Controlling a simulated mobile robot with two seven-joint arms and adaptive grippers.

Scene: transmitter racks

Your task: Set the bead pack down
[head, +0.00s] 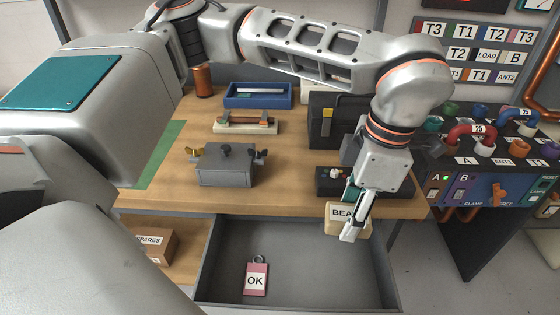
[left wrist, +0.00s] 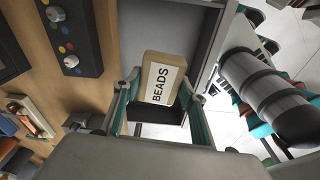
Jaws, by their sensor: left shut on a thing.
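The bead pack (head: 340,222) is a small tan block with a white label reading BEADS. My left gripper (head: 352,221) points down and is shut on it, at the front edge of the workbench over the back right part of the open drawer. In the left wrist view the pack (left wrist: 160,80) sits between the two fingers, its label showing. The gripper hides part of the label in the head view. I cannot tell the exact height of the pack above the drawer floor. My right gripper is not in view.
The open grey drawer (head: 330,265) holds a pink OK tag (head: 256,278) at its left; the rest of its visible floor is bare. A SPARES box (head: 155,244) sits on the lower shelf. On the bench (head: 285,195) stand a grey clamp box (head: 226,166) and a blue tray (head: 258,96).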

